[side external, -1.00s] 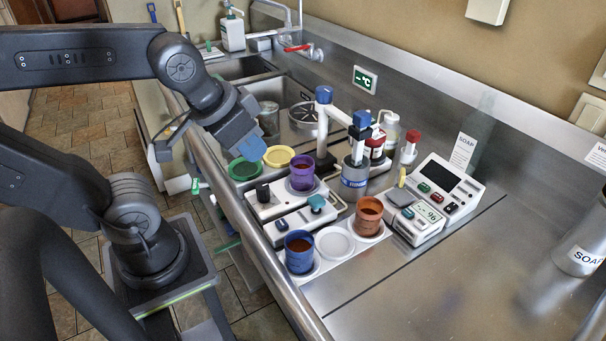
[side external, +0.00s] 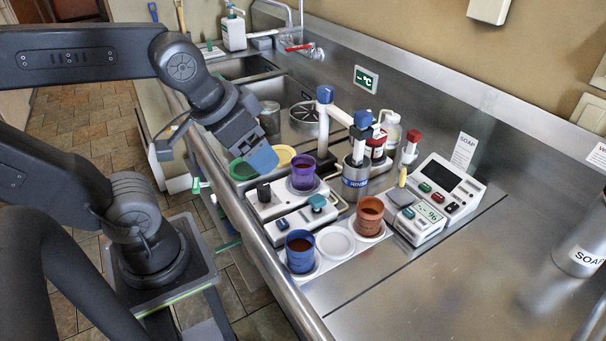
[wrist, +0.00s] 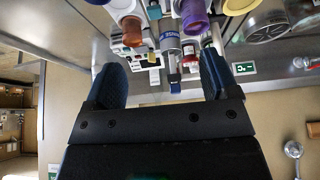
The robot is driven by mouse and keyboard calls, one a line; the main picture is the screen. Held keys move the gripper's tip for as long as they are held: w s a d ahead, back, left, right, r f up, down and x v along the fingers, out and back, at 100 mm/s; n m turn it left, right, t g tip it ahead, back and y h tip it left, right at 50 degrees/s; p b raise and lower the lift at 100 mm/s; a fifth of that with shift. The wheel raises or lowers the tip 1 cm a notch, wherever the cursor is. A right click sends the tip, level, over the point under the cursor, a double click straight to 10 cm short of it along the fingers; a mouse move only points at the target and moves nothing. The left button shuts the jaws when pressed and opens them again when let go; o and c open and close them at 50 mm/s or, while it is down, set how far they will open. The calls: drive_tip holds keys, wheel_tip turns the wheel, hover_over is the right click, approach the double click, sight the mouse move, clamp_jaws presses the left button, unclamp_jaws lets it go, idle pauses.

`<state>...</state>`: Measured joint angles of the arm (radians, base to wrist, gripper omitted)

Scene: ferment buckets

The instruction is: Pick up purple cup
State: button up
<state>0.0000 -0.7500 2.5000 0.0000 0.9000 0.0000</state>
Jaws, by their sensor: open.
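A blue cup (side external: 300,252) and an orange cup (side external: 369,215) stand on a white tray nearby. A post with a blue-topped arm (side external: 340,113) rises right behind the purple cup. Green (side external: 241,171) and yellow (side external: 283,154) discs lie near my gripper. The right counter is mostly clear.

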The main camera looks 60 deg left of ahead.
sight(304, 169)
drive_tip(key=w+a+f+n+g+y, duration=0.2)
drive_tip(key=w+a+f+n, duration=0.15)
drive_tip(key=w+n, duration=0.4)
drive_tip(key=shift+m, duration=0.55)
drive_tip(key=x, duration=0.4)
drive_tip(key=w+x, duration=0.1)
drive_tip(key=x, duration=0.4)
drive_tip(key=w+a+r+x, duration=0.1)
drive_tip(key=x, duration=0.3)
drive_tip(key=shift+w+f, duration=0.1)
drive_tip(key=shift+f, duration=0.1)
drive_tip(key=shift+c, duration=0.2)
drive_tip(key=c, duration=1)
drive_tip(key=shift+r, duration=0.15)
